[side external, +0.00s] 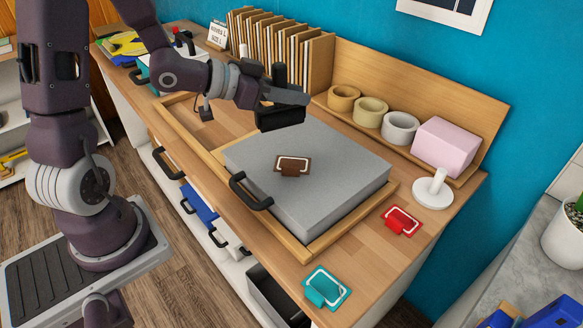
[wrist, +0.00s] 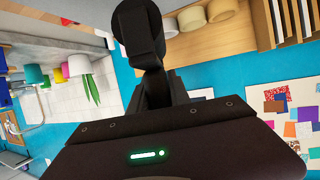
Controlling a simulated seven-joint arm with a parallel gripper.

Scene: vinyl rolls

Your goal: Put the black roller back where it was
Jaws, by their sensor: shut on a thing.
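My gripper (side external: 287,96) is raised above the back left part of the grey slab in the side external view. It is shut on the black roller (side external: 279,73), whose dark upper end stands up above the fingers. In the wrist view the black roller (wrist: 138,32) shows as a rounded dark end on a narrower neck, beyond the dark gripper body. The fingers and the roller are both dark, so their exact contact is hard to make out. The roller appears clear of the slab and shelf.
The grey slab (side external: 310,208) sits in a wooden tray (side external: 308,252), with a brown tool (side external: 292,165) on top.

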